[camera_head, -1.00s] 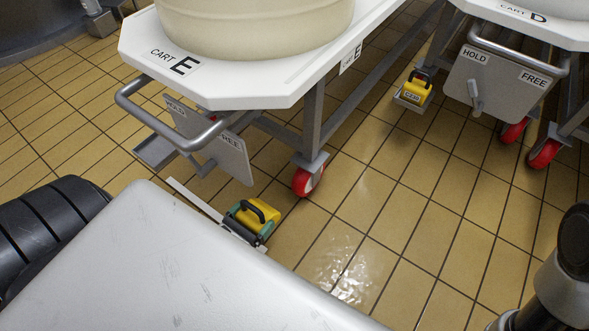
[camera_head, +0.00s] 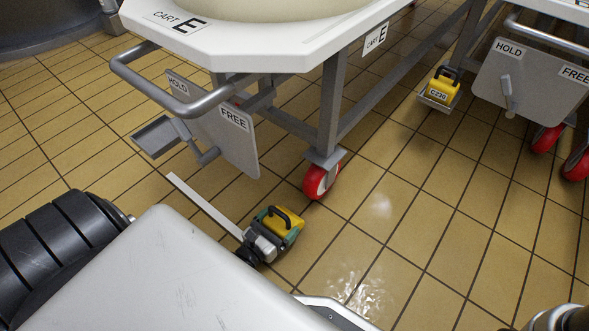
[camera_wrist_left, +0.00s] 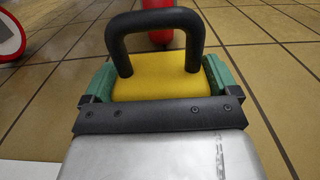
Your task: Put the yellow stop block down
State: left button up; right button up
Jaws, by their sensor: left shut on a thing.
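The yellow stop block (camera_head: 282,215) has a black loop handle on top. It also shows in the wrist view (camera_wrist_left: 160,85), between two green finger pads. My left gripper (camera_head: 276,236) is shut on the block, its fingers on opposite sides. The block is low over the tiled floor, left of and in front of cart E's red wheel (camera_head: 322,180), with a gap between them. I cannot tell whether its underside touches the floor. My right gripper is not in view.
Cart E (camera_head: 240,50) stands above, with a bar handle (camera_head: 180,100) and a HOLD/FREE plate (camera_head: 222,130). A white strip (camera_head: 205,205) lies on the floor left of the block. Another yellow block (camera_head: 444,88) sits in a holder farther right. Open tiles lie to the right.

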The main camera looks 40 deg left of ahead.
aim_at(289, 213)
pick_arm(q)
jog(key=w+b, duration=0.1)
jog(key=w, duration=0.2)
jog(key=shift+w+d, duration=0.1)
jog(key=shift+w, duration=0.1)
jog(key=w+b, duration=0.2)
jog(key=w, duration=0.1)
jog(key=shift+w+d+f, duration=0.15)
jog(key=shift+w+f, duration=0.05)
jog(key=shift+f, duration=0.15)
jog(key=shift+f+b, duration=0.3)
jog(key=shift+b, duration=0.2)
jog(key=shift+s+r, duration=0.1)
jog(key=o, duration=1.1)
